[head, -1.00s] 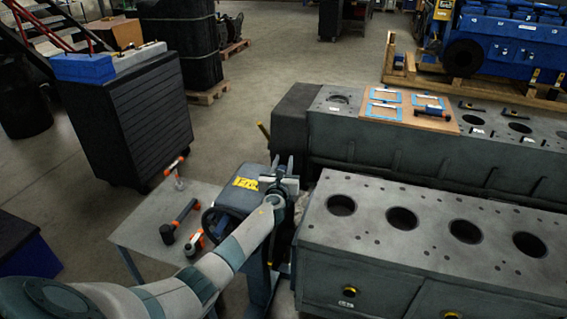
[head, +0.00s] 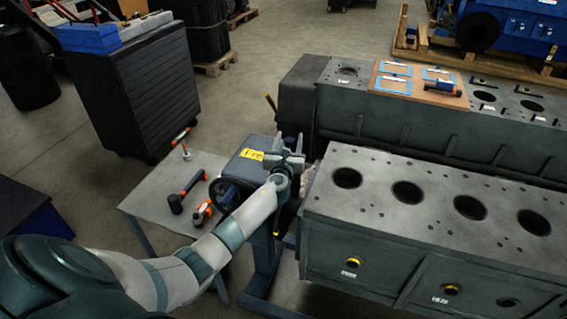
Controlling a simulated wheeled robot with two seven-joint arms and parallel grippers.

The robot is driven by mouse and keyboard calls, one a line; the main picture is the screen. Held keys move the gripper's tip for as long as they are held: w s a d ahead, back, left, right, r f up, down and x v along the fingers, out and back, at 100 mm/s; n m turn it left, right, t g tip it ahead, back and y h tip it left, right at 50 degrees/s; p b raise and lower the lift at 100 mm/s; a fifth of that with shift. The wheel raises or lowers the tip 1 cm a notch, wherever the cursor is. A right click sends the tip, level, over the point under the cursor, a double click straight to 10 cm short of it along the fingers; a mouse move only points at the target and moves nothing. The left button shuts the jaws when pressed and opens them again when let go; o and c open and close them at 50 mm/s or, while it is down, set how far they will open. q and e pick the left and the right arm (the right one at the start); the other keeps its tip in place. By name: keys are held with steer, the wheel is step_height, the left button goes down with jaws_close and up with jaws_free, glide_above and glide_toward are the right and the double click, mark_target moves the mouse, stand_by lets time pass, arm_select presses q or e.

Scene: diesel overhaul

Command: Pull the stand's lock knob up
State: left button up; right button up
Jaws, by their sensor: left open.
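The stand is a blue-grey frame with a gearbox-like head (head: 243,170) that carries a yellow label (head: 251,154) and a dark handwheel (head: 222,194). It stands at the left end of the near engine block (head: 400,222). My left gripper (head: 289,143) is at the stand head's right side, its fingers pointing up and apart, with nothing seen between them. I cannot make out the lock knob; my left gripper and forearm cover part of the stand. My right gripper is not in view.
A small grey table (head: 150,203) left of the stand holds a black-headed mallet (head: 176,203) and other orange-handled tools. A dark cabinet (head: 150,100) stands behind it. A second engine block (head: 400,128) lies behind the near one, close to the gripper's right.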

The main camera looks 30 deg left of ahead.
arm_select(q)
steer(key=b+v, duration=0.1)
steer(key=v, duration=1.2)
steer(key=shift+s, duration=0.3)
steer(key=shift+d, duration=0.1)
